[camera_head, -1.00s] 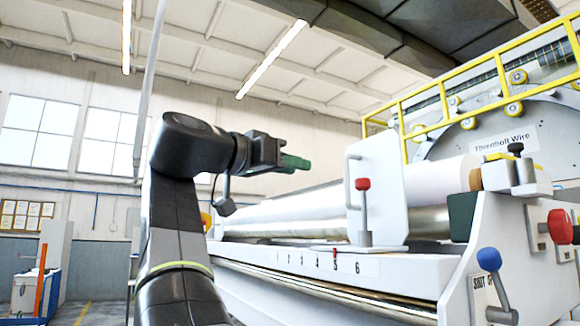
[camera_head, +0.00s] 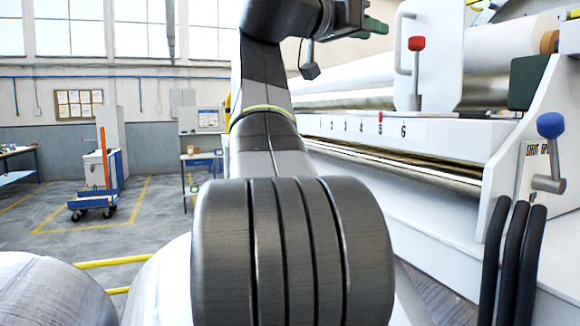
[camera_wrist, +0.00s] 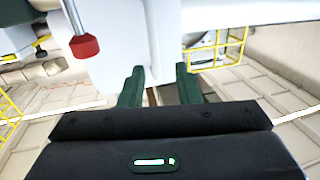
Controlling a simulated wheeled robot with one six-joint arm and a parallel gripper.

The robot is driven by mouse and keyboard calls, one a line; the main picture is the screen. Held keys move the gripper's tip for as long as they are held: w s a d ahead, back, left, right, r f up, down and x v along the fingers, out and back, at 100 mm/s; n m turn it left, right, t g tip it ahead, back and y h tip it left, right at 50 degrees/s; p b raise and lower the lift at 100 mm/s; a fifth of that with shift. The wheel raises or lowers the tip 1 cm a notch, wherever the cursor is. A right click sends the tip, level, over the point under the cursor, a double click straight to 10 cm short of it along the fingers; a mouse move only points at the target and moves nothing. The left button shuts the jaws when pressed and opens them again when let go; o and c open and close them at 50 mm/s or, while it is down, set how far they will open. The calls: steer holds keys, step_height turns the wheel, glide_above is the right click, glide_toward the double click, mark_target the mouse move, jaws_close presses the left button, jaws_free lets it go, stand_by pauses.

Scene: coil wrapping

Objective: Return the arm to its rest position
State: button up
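My gripper (camera_head: 375,25) shows at the top of the head view, at the end of my raised arm, in front of the white machine.
The white machine (camera_head: 450,140), with a numbered scale, fills the right side. A blue-knobbed lever (camera_head: 550,126) and black hoses (camera_head: 520,260) are at far right. A blue cart (camera_head: 92,203) stands on open floor at left. Metal coils (camera_head: 45,290) lie at lower left.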

steer(key=p+x, duration=0.1)
steer(key=x, duration=0.6)
steer(key=shift+d, duration=0.25)
steer(key=shift+a, duration=0.1)
